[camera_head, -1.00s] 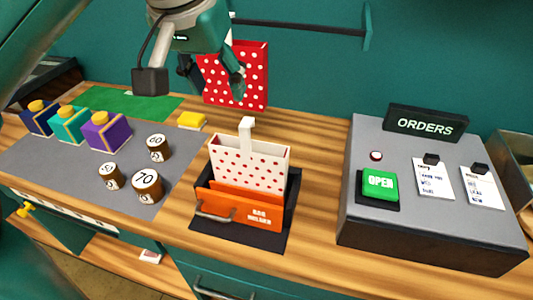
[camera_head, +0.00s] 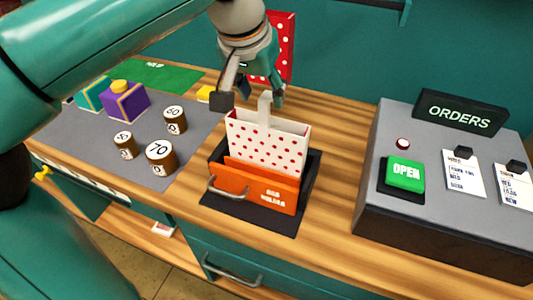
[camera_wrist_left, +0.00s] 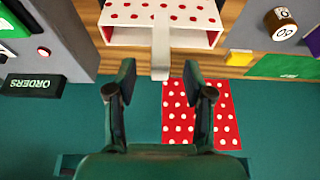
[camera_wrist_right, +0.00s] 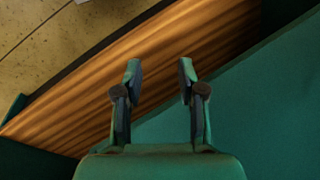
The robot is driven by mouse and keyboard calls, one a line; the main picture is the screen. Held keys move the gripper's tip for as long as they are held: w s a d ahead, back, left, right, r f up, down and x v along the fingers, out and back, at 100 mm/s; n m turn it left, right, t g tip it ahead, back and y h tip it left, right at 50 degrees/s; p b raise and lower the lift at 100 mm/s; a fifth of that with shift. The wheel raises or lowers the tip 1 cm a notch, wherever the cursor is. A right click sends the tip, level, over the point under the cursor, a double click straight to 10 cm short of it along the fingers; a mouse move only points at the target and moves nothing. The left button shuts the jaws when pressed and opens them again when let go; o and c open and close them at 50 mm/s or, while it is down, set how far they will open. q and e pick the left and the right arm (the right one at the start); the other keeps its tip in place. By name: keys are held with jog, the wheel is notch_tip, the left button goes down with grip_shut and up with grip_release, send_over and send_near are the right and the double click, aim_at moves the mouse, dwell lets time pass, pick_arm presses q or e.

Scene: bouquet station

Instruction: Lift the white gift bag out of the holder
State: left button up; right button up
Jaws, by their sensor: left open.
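The white gift bag with red dots (camera_head: 268,144) stands upright in the orange bag holder (camera_head: 262,190). Its white handle tab (camera_head: 265,107) sticks up above the open top. My left gripper (camera_head: 262,97) is open just above and behind the bag, close to the tab. In the left wrist view the tab (camera_wrist_left: 161,50) lies ahead of the gap between the open fingers (camera_wrist_left: 160,80), and the bag (camera_wrist_left: 160,30) shows beyond it. My right gripper (camera_wrist_right: 160,75) shows only in the right wrist view, open and empty, away from the bag.
A grey orders console (camera_head: 450,215) with a green OPEN button (camera_head: 405,174) stands at the right. Numbered brown weights (camera_head: 161,156) and small boxes (camera_head: 126,103) stand on the grey mat at the left.

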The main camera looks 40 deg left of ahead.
aim_at(263, 102)
pick_arm(q)
jog(key=x, duration=0.5)
jog(key=shift+c, duration=0.2)
grip_shut()
